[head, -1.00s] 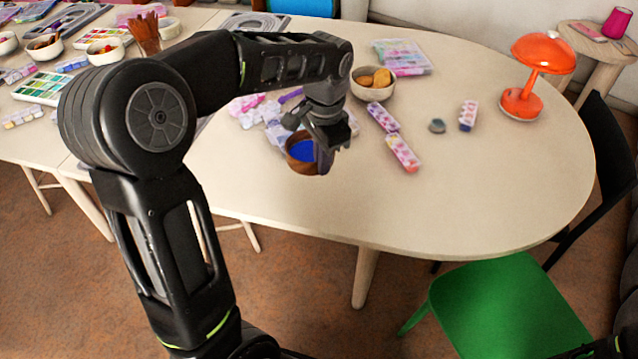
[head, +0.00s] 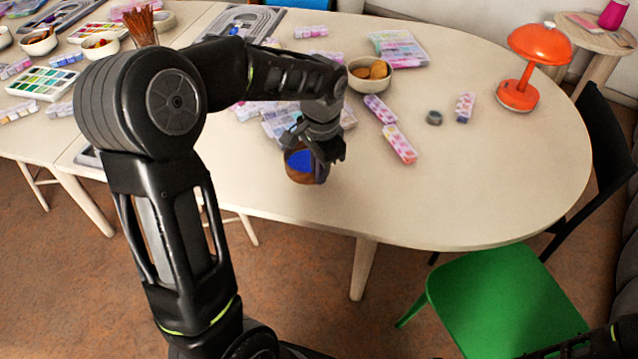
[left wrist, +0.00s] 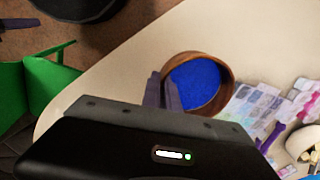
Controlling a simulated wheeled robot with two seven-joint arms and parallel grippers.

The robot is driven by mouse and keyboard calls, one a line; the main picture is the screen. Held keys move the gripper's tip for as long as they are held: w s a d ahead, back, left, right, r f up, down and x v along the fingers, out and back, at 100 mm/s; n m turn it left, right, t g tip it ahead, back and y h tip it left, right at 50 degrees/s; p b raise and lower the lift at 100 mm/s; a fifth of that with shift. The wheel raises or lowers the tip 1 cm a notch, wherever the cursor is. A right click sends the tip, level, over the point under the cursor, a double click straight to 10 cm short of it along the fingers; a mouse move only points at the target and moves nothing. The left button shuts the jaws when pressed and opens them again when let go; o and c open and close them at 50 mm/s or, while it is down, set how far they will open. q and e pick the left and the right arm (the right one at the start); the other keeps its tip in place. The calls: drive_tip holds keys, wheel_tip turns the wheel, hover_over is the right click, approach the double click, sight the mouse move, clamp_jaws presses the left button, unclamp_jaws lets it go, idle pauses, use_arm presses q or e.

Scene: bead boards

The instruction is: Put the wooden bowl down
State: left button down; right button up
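The wooden bowl (head: 301,178) is brown, with bright blue contents, and is at my left gripper (head: 325,150) near the front edge of the oval table (head: 460,205). In the left wrist view the bowl (left wrist: 226,80) shows its open top and blue contents (left wrist: 196,83). The fingers of my left gripper (left wrist: 163,92) are close together at the bowl's left rim, shut on its wall. I cannot tell whether the bowl's base touches the table.
Pastel bead boxes (head: 285,122) lie behind the bowl. A cream bowl of orange-brown pieces (head: 371,83), pink bead strips (head: 399,144) and a small grey round thing (head: 434,118) stand farther right. An orange lamp (head: 518,95) is at the far right. The tabletop's right front is clear.

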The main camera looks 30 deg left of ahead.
use_arm(q)
drive_tip(key=shift+f, duration=2.2)
drive_tip(key=shift+f, duration=0.15)
drive_tip(key=c, duration=1.6)
unclamp_jaws()
drive_tip(key=shift+c, duration=0.2)
wheel_tip(320, 180, up, 12)
drive_tip(key=shift+s+d+r+p, duration=0.15)
drive_tip(key=shift+d+r+p, duration=0.05)
drive_tip(key=shift+d+p, duration=0.1)
